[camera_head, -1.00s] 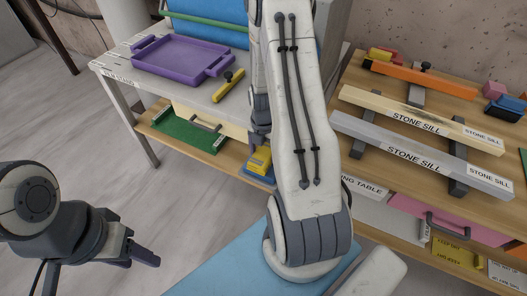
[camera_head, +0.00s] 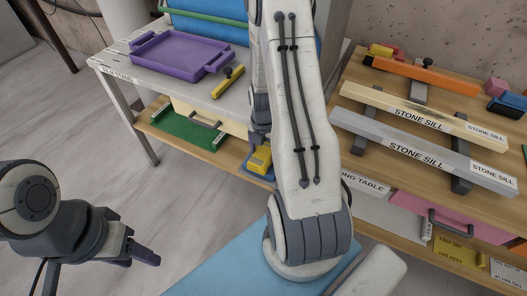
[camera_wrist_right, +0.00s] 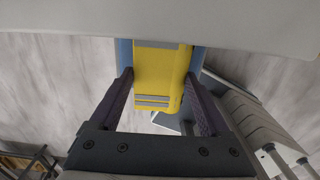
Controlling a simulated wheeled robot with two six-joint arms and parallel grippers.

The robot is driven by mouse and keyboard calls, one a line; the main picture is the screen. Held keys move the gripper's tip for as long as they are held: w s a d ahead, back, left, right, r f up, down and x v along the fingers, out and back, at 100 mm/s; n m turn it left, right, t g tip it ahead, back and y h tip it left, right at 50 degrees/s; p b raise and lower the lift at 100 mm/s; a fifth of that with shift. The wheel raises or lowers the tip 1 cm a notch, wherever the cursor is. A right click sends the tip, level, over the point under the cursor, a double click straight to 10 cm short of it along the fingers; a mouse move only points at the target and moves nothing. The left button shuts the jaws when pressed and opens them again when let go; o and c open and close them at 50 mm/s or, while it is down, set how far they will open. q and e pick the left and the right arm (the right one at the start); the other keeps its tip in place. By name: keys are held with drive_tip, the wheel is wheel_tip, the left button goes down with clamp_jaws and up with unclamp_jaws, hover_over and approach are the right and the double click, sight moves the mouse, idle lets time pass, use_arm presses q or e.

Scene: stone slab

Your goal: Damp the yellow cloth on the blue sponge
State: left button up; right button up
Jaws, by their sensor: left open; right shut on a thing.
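The yellow cloth (camera_wrist_right: 158,80), a block-like yellow thing with grey stripes, is between the fingers of my right gripper (camera_wrist_right: 160,78), which is shut on it. In the head view the yellow cloth (camera_head: 258,160) shows left of my right arm, which partly hides it. A blue surface (camera_head: 256,177) shows around and under it, probably the blue sponge; blue also shows on both sides of the cloth in the wrist view (camera_wrist_right: 124,56). I cannot tell whether cloth and blue touch. My left gripper (camera_head: 147,256) is open and empty at lower left, over the floor.
A bench at upper left bears a purple tray (camera_head: 180,55) and a yellow tool with a black knob (camera_head: 228,83). Stone sills (camera_head: 420,145) lie on the wooden table at right. The floor between is clear.

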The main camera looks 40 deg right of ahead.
sight(263, 155)
drive_tip(key=shift+f+b, duration=0.35)
drive_tip(key=shift+f, duration=0.15)
idle(1.2)
wheel_tip(263, 155, up, 7)
drive_tip(key=p, duration=0.6)
drive_tip(key=shift+p, duration=0.35)
idle(0.7)
